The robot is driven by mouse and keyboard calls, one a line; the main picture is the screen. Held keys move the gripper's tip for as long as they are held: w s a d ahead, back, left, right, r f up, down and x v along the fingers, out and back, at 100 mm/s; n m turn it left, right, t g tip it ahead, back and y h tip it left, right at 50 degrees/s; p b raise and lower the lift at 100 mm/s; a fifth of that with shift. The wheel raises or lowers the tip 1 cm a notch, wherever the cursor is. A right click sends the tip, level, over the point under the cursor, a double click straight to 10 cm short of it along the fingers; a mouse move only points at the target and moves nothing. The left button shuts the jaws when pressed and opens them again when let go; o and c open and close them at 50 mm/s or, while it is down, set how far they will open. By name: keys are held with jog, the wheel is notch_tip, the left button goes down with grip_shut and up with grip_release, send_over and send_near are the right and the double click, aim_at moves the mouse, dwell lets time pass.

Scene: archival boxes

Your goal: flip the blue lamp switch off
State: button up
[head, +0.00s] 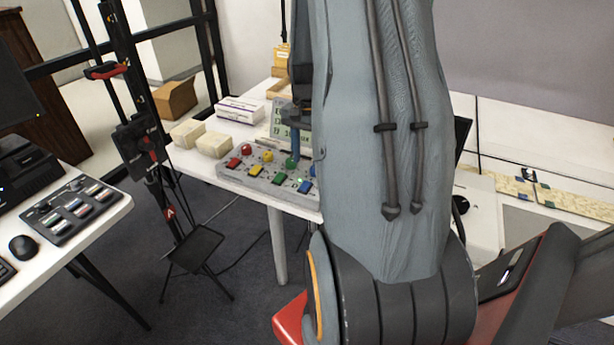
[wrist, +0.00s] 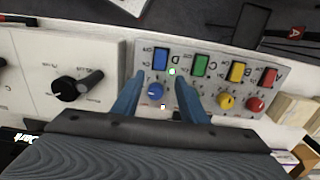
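The grey control panel (head: 225,173) lies on the white table, with a row of coloured switches along its near edge. The blue switch (head: 304,186) is at the right end; the wrist view shows it (wrist: 159,63) beside the letter D and small on/off labels too blurred to read fully. A round blue lamp (wrist: 155,91) sits in line with it. My gripper (wrist: 159,80) is open and empty, its blue fingers either side of the blue lamp, tips pointing towards the blue switch. I cannot tell whether they touch anything, or the switch's position.
Green (wrist: 200,65), yellow (wrist: 236,72) and red (wrist: 268,78) switches sit beside the blue one. A white unit with a black knob (wrist: 66,90) adjoins the panel. My arm hides much of the table in the head view.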

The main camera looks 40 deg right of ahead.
aim_at(307, 183)
jog(key=shift+d+f+p, duration=0.1)
jog(key=shift+f+p, duration=0.8)
jog(key=shift+f, duration=2.95)
